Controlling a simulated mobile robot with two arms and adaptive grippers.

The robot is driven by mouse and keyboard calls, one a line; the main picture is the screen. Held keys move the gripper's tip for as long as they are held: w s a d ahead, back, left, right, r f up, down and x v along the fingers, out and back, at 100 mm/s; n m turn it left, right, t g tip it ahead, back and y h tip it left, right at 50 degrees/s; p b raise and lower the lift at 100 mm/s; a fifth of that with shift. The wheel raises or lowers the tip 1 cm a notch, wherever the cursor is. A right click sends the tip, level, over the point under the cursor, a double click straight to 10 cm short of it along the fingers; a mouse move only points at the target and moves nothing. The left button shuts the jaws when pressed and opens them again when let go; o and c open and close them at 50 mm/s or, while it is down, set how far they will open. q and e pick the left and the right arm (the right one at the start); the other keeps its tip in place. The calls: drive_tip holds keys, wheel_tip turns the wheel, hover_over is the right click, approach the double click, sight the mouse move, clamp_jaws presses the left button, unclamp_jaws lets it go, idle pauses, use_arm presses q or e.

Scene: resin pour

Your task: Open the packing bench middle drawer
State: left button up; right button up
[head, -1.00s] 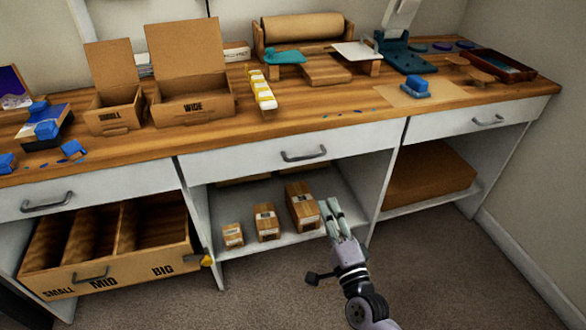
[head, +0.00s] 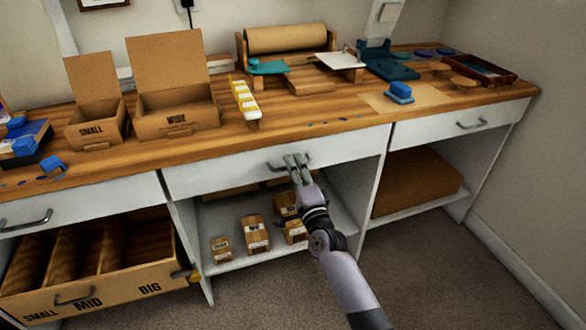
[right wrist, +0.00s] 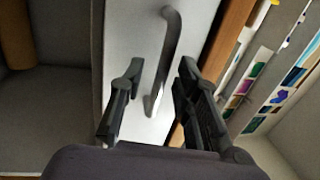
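The packing bench's middle drawer (head: 230,177) has a white front and looks closed, flush under the wooden top. Its grey bar handle (head: 274,168) shows partly behind my right gripper (head: 297,161), which is at the handle's right part. In the right wrist view the handle (right wrist: 168,60) lies between and just beyond the two dark fingers of the right gripper (right wrist: 158,97). The fingers stand apart, one on each side of the handle's near end. I cannot tell whether they touch it. My left gripper is not in view.
Small cartons (head: 256,234) stand on the shelf below the drawer. The left drawer (head: 80,199) and right drawer (head: 440,127) have similar handles. A large divided box (head: 120,290) sits at lower left. Open boxes marked SMALL (head: 92,131) and WIDE (head: 170,122) stand on top.

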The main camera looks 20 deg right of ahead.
drive_tip(key=shift+w, duration=0.45)
clamp_jaws()
idle(0.6)
